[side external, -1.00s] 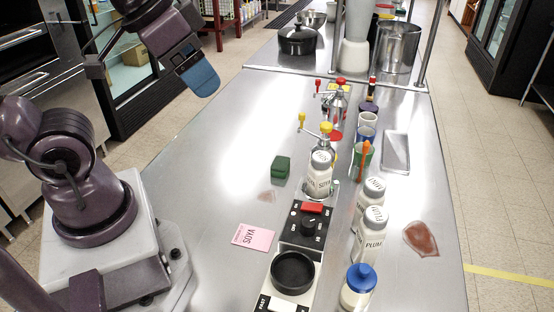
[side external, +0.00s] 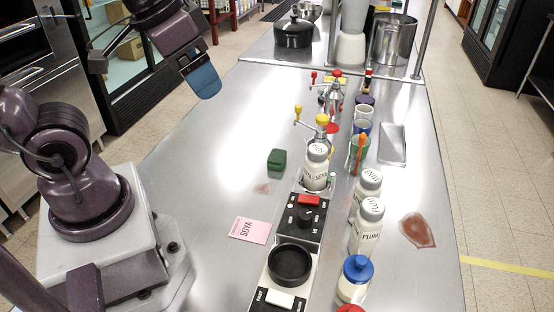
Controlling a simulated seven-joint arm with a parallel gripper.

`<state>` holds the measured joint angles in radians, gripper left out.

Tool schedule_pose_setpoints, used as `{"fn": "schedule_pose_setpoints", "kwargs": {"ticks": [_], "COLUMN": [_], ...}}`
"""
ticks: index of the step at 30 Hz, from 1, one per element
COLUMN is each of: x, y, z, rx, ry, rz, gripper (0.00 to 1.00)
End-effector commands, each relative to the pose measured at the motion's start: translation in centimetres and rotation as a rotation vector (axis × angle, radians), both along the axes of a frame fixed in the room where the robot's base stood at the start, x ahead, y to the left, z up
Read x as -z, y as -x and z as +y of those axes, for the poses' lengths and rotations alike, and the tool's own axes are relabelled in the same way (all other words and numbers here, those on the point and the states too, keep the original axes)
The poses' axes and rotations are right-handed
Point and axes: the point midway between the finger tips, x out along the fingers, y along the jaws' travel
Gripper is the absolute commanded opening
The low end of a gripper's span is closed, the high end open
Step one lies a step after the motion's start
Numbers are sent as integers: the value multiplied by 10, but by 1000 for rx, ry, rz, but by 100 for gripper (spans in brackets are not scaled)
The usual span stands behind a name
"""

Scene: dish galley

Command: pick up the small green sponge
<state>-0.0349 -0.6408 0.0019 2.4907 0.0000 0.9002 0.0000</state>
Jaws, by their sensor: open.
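The small green sponge (side external: 276,160) is a dark green block lying on the steel counter, left of the white bottle marked SOYA (side external: 316,168). It stands apart from the bottle and nothing covers it. My gripper (side external: 204,84), with a blue pad at its end, hangs in the air to the upper left of the sponge, well apart from it. It is open, and nothing shows in it; its far side is hidden.
A pink SOYA card (side external: 250,230) and a black-and-white scale (side external: 290,265) lie nearer. White bottles (side external: 367,228), cups and a steel tray (side external: 392,145) are on the right. The counter left of the sponge is clear.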

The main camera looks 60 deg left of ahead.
Motion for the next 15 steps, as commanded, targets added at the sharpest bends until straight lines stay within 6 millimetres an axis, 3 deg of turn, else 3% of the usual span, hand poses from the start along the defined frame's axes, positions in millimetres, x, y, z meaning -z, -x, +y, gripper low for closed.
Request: {"fn": "schedule_pose_setpoints", "kwargs": {"ticks": [8, 15], "x": [44, 103], "y": [-57, -112], "z": [30, 67], "rx": [-143, -327], "ry": [42, 89], "rz": [244, 382], "gripper": [74, 74]}}
